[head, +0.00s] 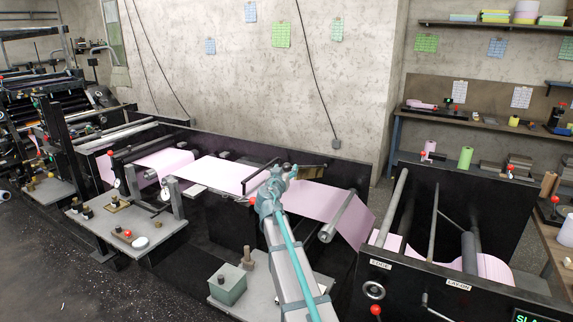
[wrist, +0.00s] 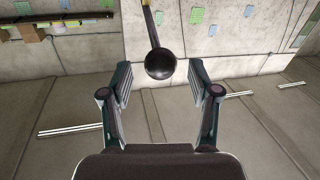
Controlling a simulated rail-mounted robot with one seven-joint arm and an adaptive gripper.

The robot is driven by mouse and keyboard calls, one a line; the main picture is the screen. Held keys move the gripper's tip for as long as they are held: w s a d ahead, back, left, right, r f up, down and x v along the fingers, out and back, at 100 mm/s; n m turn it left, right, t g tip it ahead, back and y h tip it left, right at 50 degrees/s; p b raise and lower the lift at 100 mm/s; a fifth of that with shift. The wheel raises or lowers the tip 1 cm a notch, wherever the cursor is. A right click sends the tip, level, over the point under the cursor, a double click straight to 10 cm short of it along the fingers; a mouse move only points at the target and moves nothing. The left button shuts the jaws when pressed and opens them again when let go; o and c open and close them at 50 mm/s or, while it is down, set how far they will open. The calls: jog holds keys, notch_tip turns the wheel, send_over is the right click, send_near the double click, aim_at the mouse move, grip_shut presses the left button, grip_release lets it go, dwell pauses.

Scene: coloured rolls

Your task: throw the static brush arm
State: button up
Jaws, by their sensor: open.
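A black ball knob (wrist: 160,63) on a dark rod shows in the wrist view, with a yellowish piece at the rod's upper end; I take it as the static brush arm's handle. My gripper (wrist: 160,85) is open, with one finger on each side of the knob's lower line. A gap shows between the knob and each finger; how deep the knob sits is unclear. In the head view my gripper (head: 285,174) is over the pink web, beside a dark and brassy bar (head: 312,173). My arm hides part of that area, and the knob cannot be made out there.
The pink web (head: 215,172) runs across the machine over rollers (head: 345,214). A black back panel (head: 335,168) stands behind it. A grey box (head: 228,284) sits on a front ledge. Right of it is a black stand (head: 440,288) with a crank. Shelves line the right wall.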

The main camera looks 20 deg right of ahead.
jog(key=shift+p+x, duration=0.35)
jog(key=shift+x, duration=0.95)
jog(key=shift+c, duration=0.2)
grip_shut()
